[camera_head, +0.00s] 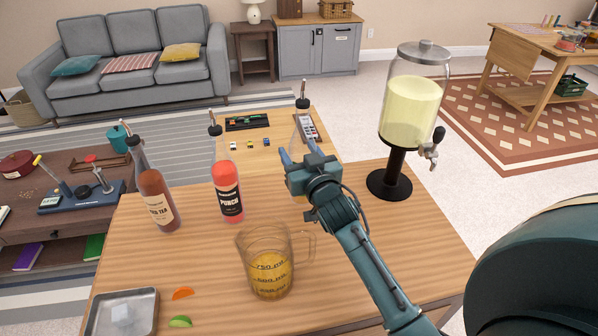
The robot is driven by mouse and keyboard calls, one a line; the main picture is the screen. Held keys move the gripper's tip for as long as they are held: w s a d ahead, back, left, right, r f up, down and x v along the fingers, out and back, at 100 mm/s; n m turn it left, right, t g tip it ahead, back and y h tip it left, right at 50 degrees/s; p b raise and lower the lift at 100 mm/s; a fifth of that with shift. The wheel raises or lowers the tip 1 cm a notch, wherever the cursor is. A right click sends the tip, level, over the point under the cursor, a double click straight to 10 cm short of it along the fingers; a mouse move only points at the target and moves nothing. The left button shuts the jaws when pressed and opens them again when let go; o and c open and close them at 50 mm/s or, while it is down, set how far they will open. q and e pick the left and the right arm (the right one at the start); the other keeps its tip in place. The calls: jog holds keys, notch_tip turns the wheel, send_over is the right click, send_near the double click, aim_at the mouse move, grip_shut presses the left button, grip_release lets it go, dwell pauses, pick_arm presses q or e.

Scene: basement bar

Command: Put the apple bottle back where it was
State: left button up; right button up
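A clear bottle with a dark pour spout (303,123) stands upright on the wooden bar top, behind the punch bottle's right side; it is likely the apple bottle, but its label is hidden. My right gripper (298,152) is at this bottle's body and covers most of it. The fingers are close around or against the glass, and I cannot tell whether they grip it. The bottle's base is mostly hidden, so contact with the wood is unclear. My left gripper is not in view.
An iced tea bottle (155,195) and a red punch bottle (228,188) stand on the bar top (190,260). A measuring jug (268,265) with yellow liquid is in front. A drink dispenser (410,105) stands right. A metal tray (122,312) and fruit slices lie front left.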

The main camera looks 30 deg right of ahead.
notch_tip(320, 180, down, 3)
jog(key=shift+f, duration=0.4)
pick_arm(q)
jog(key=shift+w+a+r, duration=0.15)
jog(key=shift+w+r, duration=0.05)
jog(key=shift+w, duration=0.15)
pick_arm(e)
jog(key=shift+f, duration=0.1)
jog(key=shift+f+b, duration=0.2)
jog(key=shift+b, duration=0.1)
jog(key=o, duration=1.5)
